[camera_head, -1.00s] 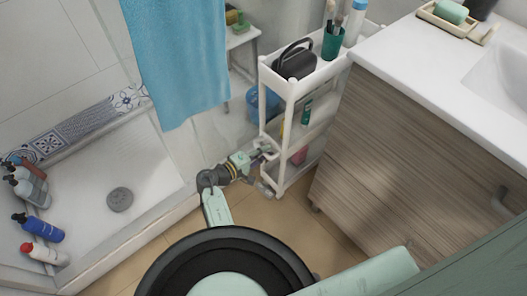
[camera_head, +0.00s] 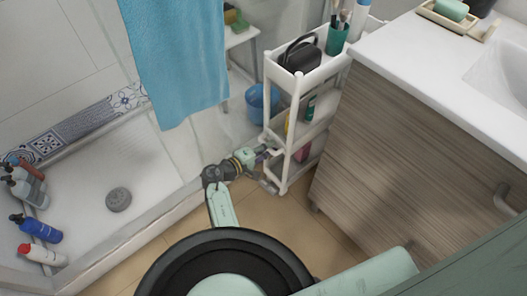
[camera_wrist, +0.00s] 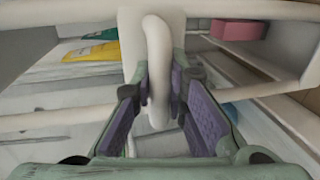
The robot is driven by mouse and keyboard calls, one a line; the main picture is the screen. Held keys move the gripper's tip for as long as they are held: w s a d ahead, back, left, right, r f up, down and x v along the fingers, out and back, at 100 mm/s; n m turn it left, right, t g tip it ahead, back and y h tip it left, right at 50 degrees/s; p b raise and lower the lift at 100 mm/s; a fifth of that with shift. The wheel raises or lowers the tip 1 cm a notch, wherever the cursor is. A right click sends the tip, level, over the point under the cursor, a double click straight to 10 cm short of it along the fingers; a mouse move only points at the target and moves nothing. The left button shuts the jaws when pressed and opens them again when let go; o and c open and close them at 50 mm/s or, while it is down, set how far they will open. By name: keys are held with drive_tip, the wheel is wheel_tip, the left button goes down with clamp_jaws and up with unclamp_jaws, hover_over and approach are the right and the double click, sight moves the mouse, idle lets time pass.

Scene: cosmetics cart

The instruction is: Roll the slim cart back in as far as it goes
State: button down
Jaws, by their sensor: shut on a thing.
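The slim white cart (camera_head: 283,122) stands upright beside the wooden vanity, partly in the gap between it and the wall. Its top tray carries a black bag (camera_head: 299,55) and a green cup with brushes (camera_head: 337,38); bottles stand on lower shelves. My gripper (camera_head: 266,155) is at the cart's near end, low down. In the wrist view my gripper (camera_wrist: 160,95) has its purple-padded fingers on either side of a white curved handle (camera_wrist: 158,60) on the cart, shut on it. The cart's far end is partly hidden by the vanity top.
The wooden vanity (camera_head: 390,130) stands close along the cart's right side. A blue bucket (camera_head: 262,101) and a small white stool (camera_head: 240,38) are behind the cart at left. The shower tray (camera_head: 110,190) with several bottles lies left. Tan floor (camera_head: 270,222) in front is clear.

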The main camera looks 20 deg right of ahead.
drive_tip(key=shift+w+d+r, duration=0.1)
drive_tip(key=shift+w+d, duration=0.05)
drive_tip(key=shift+d, duration=0.2)
drive_tip(key=c, duration=1.6)
unclamp_jaws()
drive_tip(key=shift+d, duration=0.1)
drive_tip(key=shift+o, duration=0.2)
drive_tip(key=v, duration=1.2)
